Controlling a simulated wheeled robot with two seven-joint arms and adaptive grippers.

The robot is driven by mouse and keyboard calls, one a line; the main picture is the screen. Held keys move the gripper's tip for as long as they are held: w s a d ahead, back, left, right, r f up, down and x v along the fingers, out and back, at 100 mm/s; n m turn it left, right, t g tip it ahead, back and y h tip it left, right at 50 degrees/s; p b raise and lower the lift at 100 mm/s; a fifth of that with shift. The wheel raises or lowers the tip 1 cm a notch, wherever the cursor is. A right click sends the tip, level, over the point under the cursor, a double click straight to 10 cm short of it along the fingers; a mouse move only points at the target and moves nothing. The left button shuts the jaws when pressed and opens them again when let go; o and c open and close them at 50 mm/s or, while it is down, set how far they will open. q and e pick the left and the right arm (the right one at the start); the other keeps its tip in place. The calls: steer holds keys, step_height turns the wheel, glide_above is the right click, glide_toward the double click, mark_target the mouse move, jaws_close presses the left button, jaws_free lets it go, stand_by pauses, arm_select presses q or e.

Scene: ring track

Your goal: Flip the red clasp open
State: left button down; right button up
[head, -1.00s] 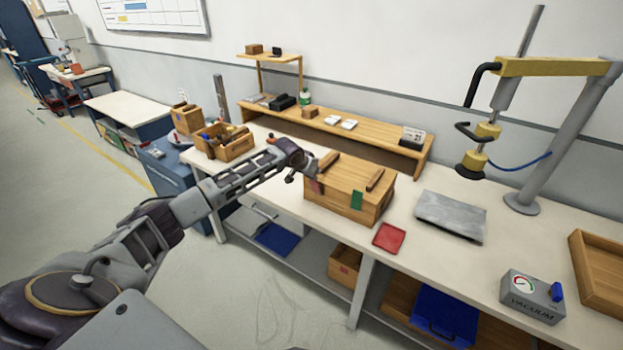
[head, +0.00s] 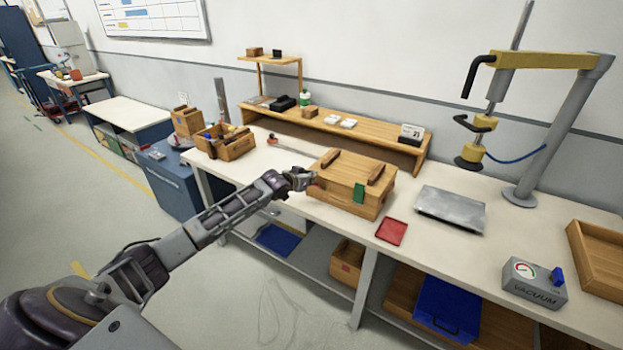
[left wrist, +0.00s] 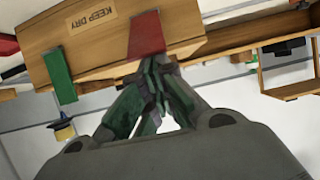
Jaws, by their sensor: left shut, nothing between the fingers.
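The wooden box (head: 340,195) stands on the workbench with its lid down. Two wooden bars lie on its top. The green clasp (head: 359,193) hangs on its front face at the right. In the left wrist view the red clasp (left wrist: 147,36) lies flat against the box, with the green clasp (left wrist: 59,76) to its left. My left gripper (head: 311,180) is shut and empty at the box's front left corner and mostly hides the red clasp in the head view. Its fingertips (left wrist: 150,68) are right at the red clasp's end; I cannot tell whether they touch.
A red tray (head: 391,231) lies in front of the box. A grey plate (head: 451,208) lies to the right, before the lifting arm's post. The vacuum unit (head: 534,284) is at the bench's front right. A tool crate (head: 232,150) stands behind left.

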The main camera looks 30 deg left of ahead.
arm_select(q)
steer(key=shift+s+f+t, duration=0.2)
steer(key=shift+t, duration=0.2)
steer(key=shift+s, duration=0.1)
steer(key=shift+s+r, duration=0.1)
steer(key=shift+s+r+p, duration=0.1)
steer(key=shift+s+p, duration=0.35)
steer(key=shift+p, duration=0.1)
steer(key=shift+s, duration=0.15)
